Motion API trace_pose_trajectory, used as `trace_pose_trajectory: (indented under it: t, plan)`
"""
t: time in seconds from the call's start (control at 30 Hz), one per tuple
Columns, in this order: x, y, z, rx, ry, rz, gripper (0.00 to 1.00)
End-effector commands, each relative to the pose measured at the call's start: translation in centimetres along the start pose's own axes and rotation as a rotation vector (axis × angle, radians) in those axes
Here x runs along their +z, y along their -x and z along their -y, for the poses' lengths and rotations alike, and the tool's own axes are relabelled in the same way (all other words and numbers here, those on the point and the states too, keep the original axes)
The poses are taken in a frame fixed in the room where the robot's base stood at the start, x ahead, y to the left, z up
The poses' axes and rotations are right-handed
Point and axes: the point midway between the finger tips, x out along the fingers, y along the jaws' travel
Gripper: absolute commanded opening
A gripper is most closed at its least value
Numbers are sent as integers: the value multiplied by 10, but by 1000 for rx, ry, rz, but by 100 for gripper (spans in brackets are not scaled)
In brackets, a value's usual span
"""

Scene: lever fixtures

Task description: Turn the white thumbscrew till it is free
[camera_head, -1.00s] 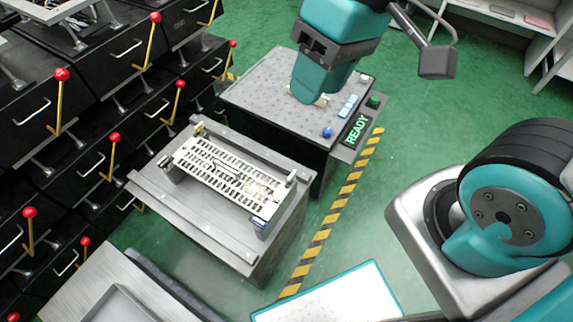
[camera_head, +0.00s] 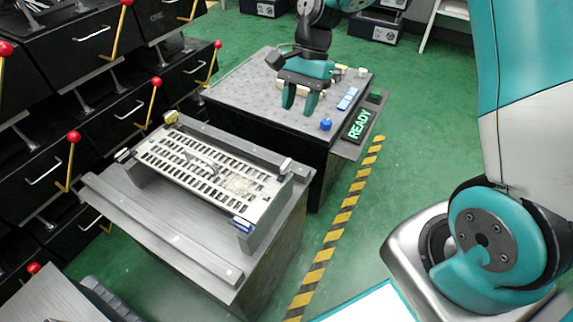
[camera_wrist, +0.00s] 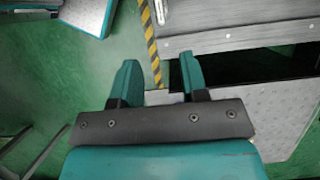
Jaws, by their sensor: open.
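A pale perforated panel (camera_head: 160,158) is clamped in a grey fixture on the near bench. Small fasteners sit at its corners. A whitish one (camera_head: 286,165) at the right corner looks like the white thumbscrew; at this size I cannot be sure. The others are a yellowish one (camera_head: 172,117), a dark one with a pale part (camera_head: 123,155) and a blue one (camera_head: 241,225). My gripper (camera_head: 300,100) is open, fingers pointing down, over or in front of the back bench and away from the panel. In the wrist view my gripper (camera_wrist: 161,75) has nothing between its fingers.
The back bench (camera_head: 235,93) carries a blue knob (camera_head: 326,124), blue blocks (camera_head: 347,98) and a READY sign (camera_head: 359,124). Black drawers with red-knobbed levers (camera_head: 74,137) stand at the left. Green floor with a striped line (camera_head: 335,222) is free to the right.

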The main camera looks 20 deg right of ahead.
Motion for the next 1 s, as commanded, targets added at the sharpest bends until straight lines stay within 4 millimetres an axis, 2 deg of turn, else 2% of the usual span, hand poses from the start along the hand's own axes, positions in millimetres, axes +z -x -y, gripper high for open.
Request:
trace_pose_trajectory:
  t: [0.03,0.1,0.3,0.5,0.7,1.0]
  plan:
    - [-1,-17,0,3,0,2,40]
    - [-1,-34,-1,4,0,3,40]
    - [-1,-80,-1,4,2,2,40]
    - [-1,-117,-1,3,2,1,40]
    - [0,-135,0,0,2,-1,40]
    - [0,-138,0,0,2,-1,40]
